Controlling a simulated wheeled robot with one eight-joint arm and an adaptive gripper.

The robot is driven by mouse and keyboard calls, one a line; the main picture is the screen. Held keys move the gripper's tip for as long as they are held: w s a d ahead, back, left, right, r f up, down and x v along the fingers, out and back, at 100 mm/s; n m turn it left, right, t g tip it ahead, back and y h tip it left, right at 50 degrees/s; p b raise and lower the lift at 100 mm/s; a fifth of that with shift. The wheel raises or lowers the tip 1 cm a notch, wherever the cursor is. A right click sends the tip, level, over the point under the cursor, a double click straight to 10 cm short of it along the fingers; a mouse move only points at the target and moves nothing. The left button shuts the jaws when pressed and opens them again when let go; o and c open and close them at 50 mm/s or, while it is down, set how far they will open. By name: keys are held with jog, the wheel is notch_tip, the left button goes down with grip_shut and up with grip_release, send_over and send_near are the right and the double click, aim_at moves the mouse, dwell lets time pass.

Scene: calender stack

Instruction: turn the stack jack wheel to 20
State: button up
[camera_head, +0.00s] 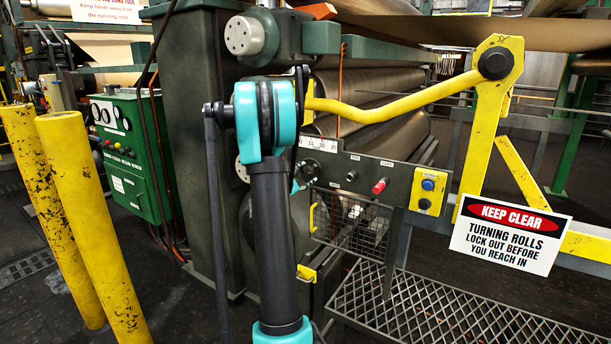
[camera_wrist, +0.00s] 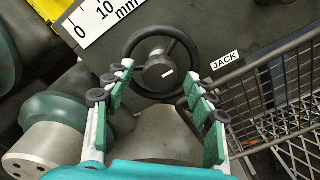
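In the wrist view the jack wheel (camera_wrist: 157,71), a black handwheel with a grey hub and a small white mark, is on a dark panel beside a white JACK label (camera_wrist: 225,60). My gripper (camera_wrist: 156,84) is open, its green-padded fingers spread to the left and right of the wheel's lower part. The fingertips overlap the rim in the picture; I cannot tell whether they touch. A white scale (camera_wrist: 98,20) shows 0, 10 and mm; its higher end is cut off and I see no pointer.
A wire mesh guard (camera_wrist: 270,95) stands right of the wheel. Rollers (camera_wrist: 40,145) lie at lower left. In the head view, a red knob (camera_head: 380,186), a yellow button box (camera_head: 428,190) and a yellow bar (camera_head: 400,100) are near my arm.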

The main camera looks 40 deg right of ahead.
jog(key=v, duration=1.2)
dwell(0.4)
jog(key=s+a+f+m+g+y, duration=0.1)
jog(key=s+a+f+m+y, duration=0.3)
jog(key=s+a, duration=0.4)
jog(key=s+a+f+m+g+y, duration=0.1)
jog(key=s+a+f+m+y, duration=0.4)
jog(key=a, duration=0.8)
jog(key=s+a+f+m+y, duration=0.4)
jog(key=s+a+f+y, duration=0.3)
jog(key=s+a+f, duration=0.3)
jog(key=shift+s+a+m+g+y, duration=0.3)
jog(key=shift+s+a+g, duration=0.15)
jog(key=shift+a, duration=0.15)
jog(key=shift+f, duration=0.15)
jog(key=shift+c, duration=0.6)
